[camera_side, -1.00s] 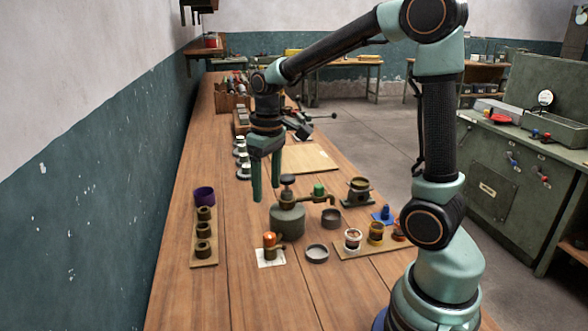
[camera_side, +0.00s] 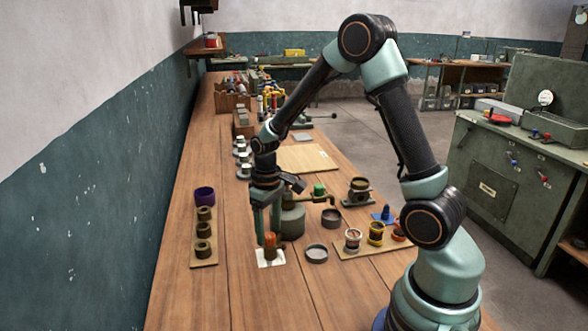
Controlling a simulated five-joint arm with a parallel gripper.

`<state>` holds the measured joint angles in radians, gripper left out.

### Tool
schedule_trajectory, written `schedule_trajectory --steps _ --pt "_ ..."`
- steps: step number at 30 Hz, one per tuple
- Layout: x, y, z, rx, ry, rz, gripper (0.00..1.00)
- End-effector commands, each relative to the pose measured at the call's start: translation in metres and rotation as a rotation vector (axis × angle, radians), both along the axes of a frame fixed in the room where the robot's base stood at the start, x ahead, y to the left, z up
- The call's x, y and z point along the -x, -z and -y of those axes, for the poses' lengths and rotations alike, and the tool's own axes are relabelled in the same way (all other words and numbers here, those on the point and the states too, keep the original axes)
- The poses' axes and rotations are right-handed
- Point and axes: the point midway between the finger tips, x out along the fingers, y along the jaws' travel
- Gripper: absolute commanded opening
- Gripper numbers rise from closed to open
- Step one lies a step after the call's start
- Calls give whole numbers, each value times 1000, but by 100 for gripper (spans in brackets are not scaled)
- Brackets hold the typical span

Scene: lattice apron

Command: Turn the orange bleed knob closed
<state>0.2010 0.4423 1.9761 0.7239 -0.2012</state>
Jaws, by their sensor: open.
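The orange bleed knob (camera_side: 270,240) stands upright on a small white card (camera_side: 271,259) near the middle of the bench. My gripper (camera_side: 267,236) points down at the knob, with its fingers open. One finger is seen left of the knob and the other runs close to its right side. I cannot tell whether either finger touches the knob. The brass body under the knob is partly hidden. A grey-green round vessel (camera_side: 293,222) with a pipe and a green knob (camera_side: 319,189) stands just behind my gripper.
A dark shallow dish (camera_side: 317,253) sits close to the right of the card. A wooden board with several small jars (camera_side: 353,240) lies further right. A wooden strip with dark rings (camera_side: 203,248) lies to the left. The bench between strip and card is clear.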

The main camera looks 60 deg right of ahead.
Motion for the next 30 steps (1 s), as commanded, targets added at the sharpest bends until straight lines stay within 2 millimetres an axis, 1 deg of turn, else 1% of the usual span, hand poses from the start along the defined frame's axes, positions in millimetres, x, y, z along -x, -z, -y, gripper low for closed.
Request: schedule_trajectory --steps 1,4,12,13,14,15,17,18,25,30 --pt "0 4 0 0 0 -1 69" --pt "0 9 0 0 0 -1 69" --pt "0 10 0 0 0 1 69" --pt "0 10 0 0 0 1 65" --pt "0 10 0 0 0 1 54" --pt "0 10 0 0 0 1 39" --pt "0 10 0 0 0 1 16" --pt "0 10 0 0 0 1 0" --pt "0 9 0 0 8 1 0" --pt "0 9 0 0 55 1 0"
